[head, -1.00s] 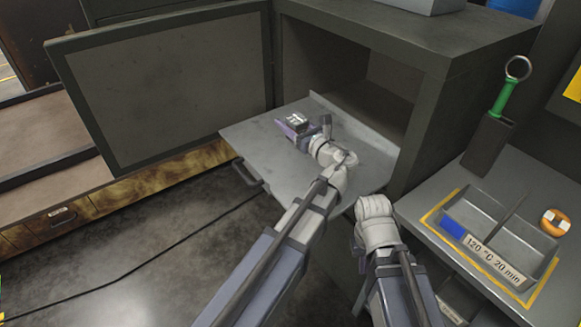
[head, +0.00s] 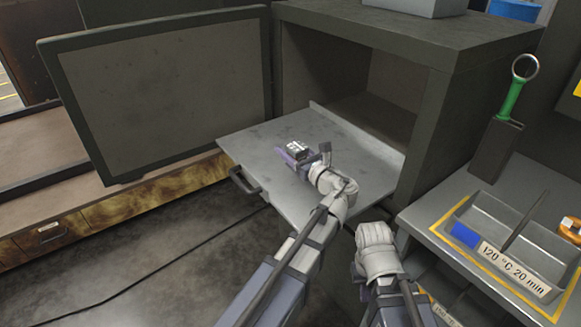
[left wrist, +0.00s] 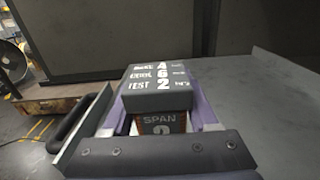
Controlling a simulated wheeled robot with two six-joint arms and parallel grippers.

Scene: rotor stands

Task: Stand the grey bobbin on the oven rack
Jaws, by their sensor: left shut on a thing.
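The grey bobbin (head: 298,146) is a squarish dark grey piece with white lettering on its top. In the left wrist view the bobbin (left wrist: 160,78) shows a narrower brownish waist marked "SPAN" under the top. My left gripper (head: 291,153) is shut on it, with a purple finger on either side. The bobbin looks upright over the outer half of the oven rack (head: 262,140), a flat grey plate drawn out of the oven. Its underside is hidden, so I cannot tell whether it touches the plate.
The oven (head: 430,90) stands open behind the rack, its door (head: 160,95) swung to the left. A handle (head: 243,181) is on the rack's front. At the right, a bench holds a divided tray (head: 500,262) and a dark block with a green-handled ring (head: 505,120). The rack around the bobbin is clear.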

